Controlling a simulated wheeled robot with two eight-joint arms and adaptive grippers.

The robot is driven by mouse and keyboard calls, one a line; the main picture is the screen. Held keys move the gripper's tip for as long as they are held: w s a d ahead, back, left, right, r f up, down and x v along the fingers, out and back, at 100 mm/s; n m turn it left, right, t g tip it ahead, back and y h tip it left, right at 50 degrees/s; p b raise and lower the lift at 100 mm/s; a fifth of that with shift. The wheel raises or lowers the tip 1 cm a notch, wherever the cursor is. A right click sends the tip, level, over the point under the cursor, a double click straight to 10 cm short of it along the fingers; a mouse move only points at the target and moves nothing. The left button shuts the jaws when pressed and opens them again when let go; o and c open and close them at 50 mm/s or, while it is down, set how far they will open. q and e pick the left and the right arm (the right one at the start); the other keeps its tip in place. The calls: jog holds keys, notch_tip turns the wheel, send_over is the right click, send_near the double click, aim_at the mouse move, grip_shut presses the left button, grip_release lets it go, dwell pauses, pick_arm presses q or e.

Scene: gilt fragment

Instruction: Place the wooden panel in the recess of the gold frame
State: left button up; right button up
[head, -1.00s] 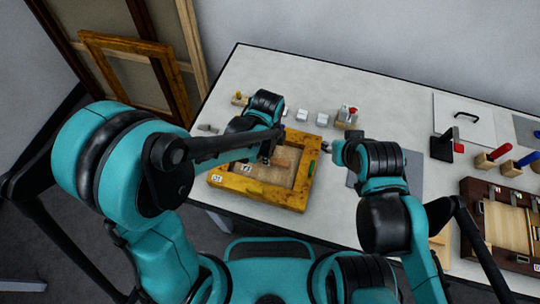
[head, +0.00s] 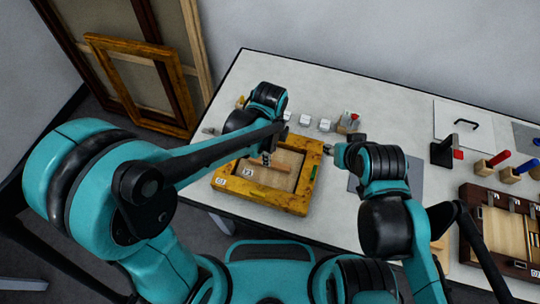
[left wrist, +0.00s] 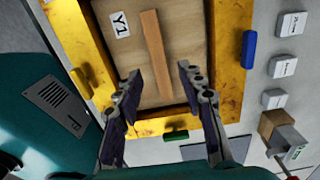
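The gold frame (head: 262,201) lies flat on the table. The wooden panel (head: 285,178), with a batten (head: 270,165) and a white label, lies inside the frame's opening. In the left wrist view the panel (left wrist: 195,40) sits within the gold frame (left wrist: 230,85), with a dark gap along its left and lower edges; I cannot tell how deep it rests. My left gripper (head: 267,156) is above the panel; its fingers (left wrist: 160,75) are spread apart with nothing between them. My right gripper (head: 329,148) hangs right of the frame, its fingers too small to read.
A green clip (left wrist: 175,135) and a blue clip (left wrist: 249,48) sit on the frame's sides. White blocks (head: 305,120) stand behind it. A grey mat (head: 414,172), handled tools (head: 492,163) and a dark brown case (head: 482,240) are to the right.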

pick_arm(q)
notch_tip(320, 180, up, 7)
jog(key=p, duration=0.2)
jog(key=s+a+r+n+t, duration=0.2)
jog(key=a+r+n+t, duration=0.1)
jog(key=a+n, duration=0.6)
jog(key=s+a+r+n+t, duration=0.3)
jog(key=a+n, duration=0.5)
jog(key=n, duration=0.4)
jog(key=shift+a+r+n+t, duration=0.3)
jog(key=shift+a+r+t, duration=0.1)
jog(key=shift+t, duration=0.2)
